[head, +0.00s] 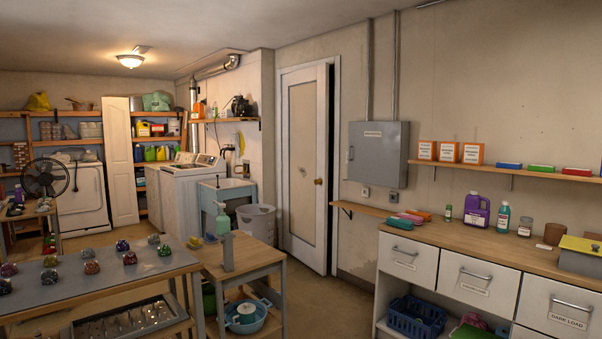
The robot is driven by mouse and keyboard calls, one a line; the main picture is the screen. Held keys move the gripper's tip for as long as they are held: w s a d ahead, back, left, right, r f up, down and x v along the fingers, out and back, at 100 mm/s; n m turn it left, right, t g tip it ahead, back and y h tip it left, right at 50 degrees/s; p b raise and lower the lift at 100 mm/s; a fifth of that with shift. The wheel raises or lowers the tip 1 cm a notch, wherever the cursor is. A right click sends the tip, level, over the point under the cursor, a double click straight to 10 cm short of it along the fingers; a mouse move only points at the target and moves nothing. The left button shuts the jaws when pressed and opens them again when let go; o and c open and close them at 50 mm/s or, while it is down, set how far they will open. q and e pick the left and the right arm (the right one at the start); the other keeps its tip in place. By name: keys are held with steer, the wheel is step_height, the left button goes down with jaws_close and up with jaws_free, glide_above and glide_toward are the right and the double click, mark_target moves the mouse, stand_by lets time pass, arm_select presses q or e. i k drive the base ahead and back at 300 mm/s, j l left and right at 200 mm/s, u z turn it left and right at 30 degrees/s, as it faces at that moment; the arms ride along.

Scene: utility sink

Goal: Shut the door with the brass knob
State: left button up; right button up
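The white door with the brass knob (300,212) stands in the back wall, a little right of the middle of the head view. Its round brass knob (318,182) is near the door's right edge. A narrow dark gap (330,120) shows between that edge and the right side of the white frame, so the door looks slightly ajar. Neither of my grippers is in view, and nothing is touching the door.
A wooden side table (262,257) and a long table with colored objects (105,275) stand in front at left. A white drawer counter (480,245) fills the right. Bare floor (330,300) lies between them. A white basket (256,222) stands left of the door.

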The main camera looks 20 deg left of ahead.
mark_target(305, 95)
steer(key=i+j+u, duration=0.2)
steer(key=i, duration=0.25)
steer(key=i+u, duration=0.25)
steer(key=i, duration=0.2)
steer(key=i+j, duration=0.1)
steer(key=i, duration=0.6)
steer(key=i+j, duration=0.1)
steer(key=i, duration=0.6)
steer(key=i+j, duration=0.15)
steer(key=i, duration=0.6)
steer(key=i+l, duration=0.2)
steer(key=i, duration=0.35)
steer(key=i+l, duration=0.2)
steer(key=i, duration=0.35)
steer(key=i+l+z, duration=0.1)
steer(key=i, duration=0.45)
steer(key=i+j+u, duration=0.1)
steer(key=i+u, duration=0.2)
steer(key=i, duration=0.35)
steer(key=i+u, duration=0.3)
steer(key=i, duration=0.35)
